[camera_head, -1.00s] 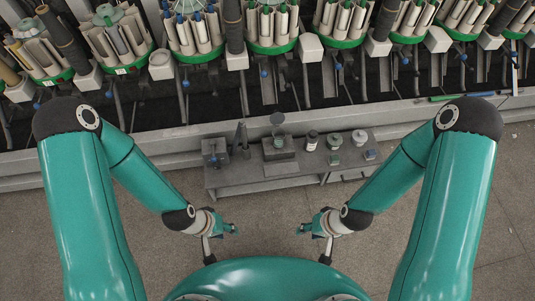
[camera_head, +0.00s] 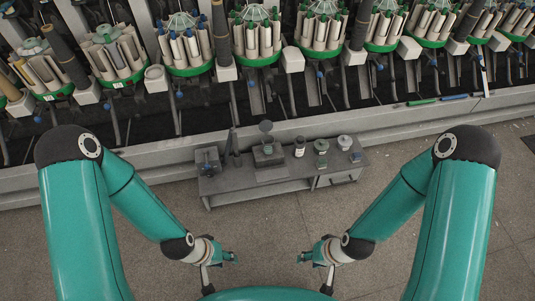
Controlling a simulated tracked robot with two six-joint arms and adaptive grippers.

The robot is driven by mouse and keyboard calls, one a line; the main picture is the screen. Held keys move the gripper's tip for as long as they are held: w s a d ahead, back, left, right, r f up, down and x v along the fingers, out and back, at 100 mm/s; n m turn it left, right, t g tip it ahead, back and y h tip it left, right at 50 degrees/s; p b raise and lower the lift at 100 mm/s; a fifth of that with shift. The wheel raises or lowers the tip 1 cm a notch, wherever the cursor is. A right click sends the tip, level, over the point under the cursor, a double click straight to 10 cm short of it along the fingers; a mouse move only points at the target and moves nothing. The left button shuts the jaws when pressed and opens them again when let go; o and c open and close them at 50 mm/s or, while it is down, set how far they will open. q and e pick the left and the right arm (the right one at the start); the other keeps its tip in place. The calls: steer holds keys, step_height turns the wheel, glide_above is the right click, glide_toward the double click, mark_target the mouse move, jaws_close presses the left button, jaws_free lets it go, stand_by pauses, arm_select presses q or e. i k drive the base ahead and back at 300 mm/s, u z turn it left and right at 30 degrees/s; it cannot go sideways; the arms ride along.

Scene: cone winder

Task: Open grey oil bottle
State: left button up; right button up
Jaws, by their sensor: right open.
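Small containers stand on a low grey bench (camera_head: 275,184) in front of the machine. One is a pale bottle with a dark cap (camera_head: 299,147), one a greenish-grey jar (camera_head: 321,152), one a pale grey container (camera_head: 345,142). They are too small to tell which is the grey oil bottle. My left gripper (camera_head: 226,257) hangs over the floor in front of the bench, apart from it; its jaws are too small to read. My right gripper (camera_head: 308,257) is open and empty, also over the floor, apart from all the containers.
The bench also holds a grey box (camera_head: 207,160), dark upright cones (camera_head: 233,145) and a small stand with a round top (camera_head: 267,152). Behind runs the winder with green-rimmed bobbin carriers (camera_head: 258,35). Green and blue pens (camera_head: 422,102) lie on its ledge. Floor (camera_head: 265,230) before the bench is clear.

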mark_target(299, 150)
steer(key=z, duration=0.05)
steer(key=i, duration=0.9)
steer(key=u, duration=0.05)
